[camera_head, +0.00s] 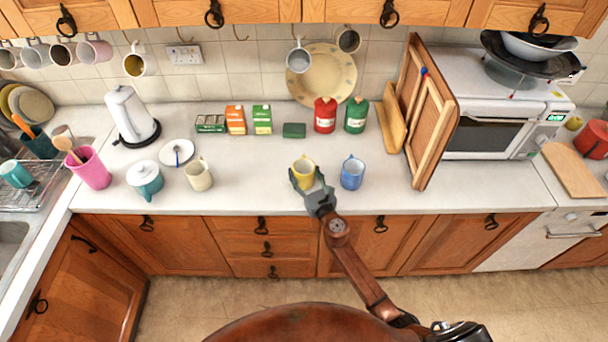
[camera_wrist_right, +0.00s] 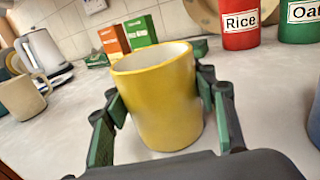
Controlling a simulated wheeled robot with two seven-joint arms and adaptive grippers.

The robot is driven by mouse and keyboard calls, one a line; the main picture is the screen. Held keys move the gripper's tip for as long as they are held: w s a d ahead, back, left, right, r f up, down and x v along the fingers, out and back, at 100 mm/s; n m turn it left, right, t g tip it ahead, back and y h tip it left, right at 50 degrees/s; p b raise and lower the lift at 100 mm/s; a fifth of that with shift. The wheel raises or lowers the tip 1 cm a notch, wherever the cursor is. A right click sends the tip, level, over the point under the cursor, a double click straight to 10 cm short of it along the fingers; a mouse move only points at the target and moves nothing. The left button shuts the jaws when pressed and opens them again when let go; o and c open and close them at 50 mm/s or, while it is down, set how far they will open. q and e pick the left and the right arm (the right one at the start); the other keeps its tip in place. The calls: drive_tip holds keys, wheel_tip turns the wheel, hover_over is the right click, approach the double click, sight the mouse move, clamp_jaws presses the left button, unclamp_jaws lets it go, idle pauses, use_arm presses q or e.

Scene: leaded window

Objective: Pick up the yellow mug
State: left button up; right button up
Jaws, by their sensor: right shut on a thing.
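The yellow mug (camera_head: 303,169) is upright at the counter's front, near the middle of the head view. It fills the centre of the right wrist view (camera_wrist_right: 158,95), with its pale inside showing. My right gripper (camera_head: 307,182) is shut on the mug, with a finger on each side of it. In the wrist view, the green-padded fingers (camera_wrist_right: 160,115) flank the mug's body. I cannot tell whether the mug's base touches the counter. The mug's handle is not visible. My left gripper is not in view.
A blue mug (camera_head: 352,173) stands close to the right, and a cream mug (camera_head: 198,174) farther left. Behind are a red Rice tin (camera_head: 325,115), a green tin (camera_head: 356,114) and small boxes (camera_head: 236,120). A wooden door (camera_head: 433,120) stands open at right.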

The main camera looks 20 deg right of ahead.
sight(303, 165)
drive_tip(key=shift+c, duration=0.9)
drive_tip(key=shift+r, duration=0.15)
drive_tip(key=shift+r+p, duration=0.55)
wheel_tip(303, 165, up, 2)
drive_tip(key=shift+r+p, duration=0.1)
drive_tip(key=shift+p, duration=0.85)
drive_tip(key=s+a+r+p, duration=0.4)
drive_tip(key=s+r+p, duration=0.3)
drive_tip(key=s, duration=0.6)
drive_tip(key=shift+s+a+r, duration=0.15)
drive_tip(key=shift+a+r, duration=0.05)
drive_tip(key=shift+r, duration=1.05)
